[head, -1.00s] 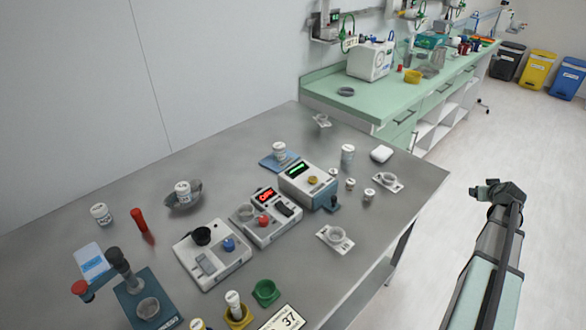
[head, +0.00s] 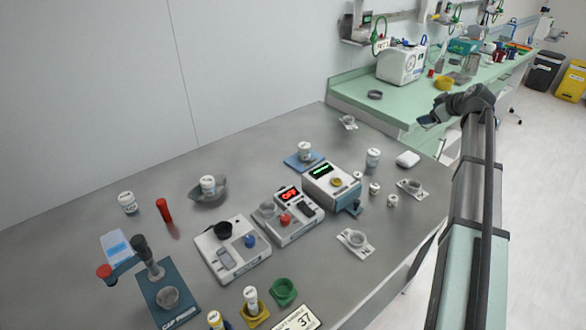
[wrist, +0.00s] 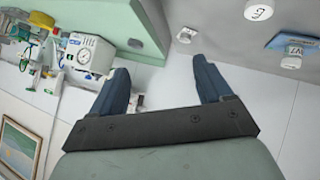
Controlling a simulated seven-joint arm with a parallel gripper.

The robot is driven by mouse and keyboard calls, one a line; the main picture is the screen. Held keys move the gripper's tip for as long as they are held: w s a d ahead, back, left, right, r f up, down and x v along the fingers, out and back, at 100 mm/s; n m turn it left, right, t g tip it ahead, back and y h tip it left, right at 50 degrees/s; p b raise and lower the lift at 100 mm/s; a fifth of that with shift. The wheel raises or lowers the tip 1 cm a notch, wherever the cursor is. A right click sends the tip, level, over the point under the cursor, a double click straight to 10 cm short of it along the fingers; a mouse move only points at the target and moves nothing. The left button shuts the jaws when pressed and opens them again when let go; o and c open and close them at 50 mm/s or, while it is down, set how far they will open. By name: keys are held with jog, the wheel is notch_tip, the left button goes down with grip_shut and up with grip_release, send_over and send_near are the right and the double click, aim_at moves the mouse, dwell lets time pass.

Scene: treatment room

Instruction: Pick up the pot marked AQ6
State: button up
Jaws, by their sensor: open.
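Several white pots with marked lids stand on the grey table (head: 95,235); the marks are too small to read, so I cannot tell which is AQ6. One pot (head: 305,151) stands on a blue pad, another pot (head: 373,157) right of the grey device, one pot (head: 208,185) in a grey dish, one pot (head: 127,202) at the left. Smaller pots (head: 375,188) stand near the right. My gripper (head: 428,121) is raised near the table's far right corner, apart from all pots. In the wrist view its jaws (wrist: 160,76) are open and empty; a pot (wrist: 292,58) shows at the right.
Devices with a green display (head: 332,180), a red display (head: 288,213) and a black knob (head: 232,248) fill the middle. A blue-based stand (head: 170,300) is at front left. A green bench (head: 400,110) stands behind.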

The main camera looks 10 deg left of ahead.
jog(key=w+a+n+g+y, duration=0.1)
jog(key=w+a+n+g, duration=0.15)
jog(key=a, duration=1.15)
jog(key=w+a+n+g+y, duration=0.1)
jog(key=a+n, duration=0.2)
jog(key=a, duration=1)
jog(key=s+a+f+n+g, duration=0.2)
jog(key=a, duration=1.1)
jog(key=s+a+f+n+g, duration=0.1)
jog(key=s+a+g, duration=0.1)
jog(key=a, duration=1)
jog(key=n+g+h, duration=0.2)
jog(key=n+h, duration=0.3)
jog(key=n, duration=0.2)
send_over(126, 195)
notch_tip(126, 195, down, 4)
jog(key=f, duration=0.8)
jog(key=shift+w, duration=0.2)
jog(key=shift+s+f, duration=0.15)
jog(key=shift+f, duration=1.2)
jog(key=shift+s+f, duration=0.15)
jog(key=shift+f, duration=1.2)
jog(key=shift+c, duration=0.4)
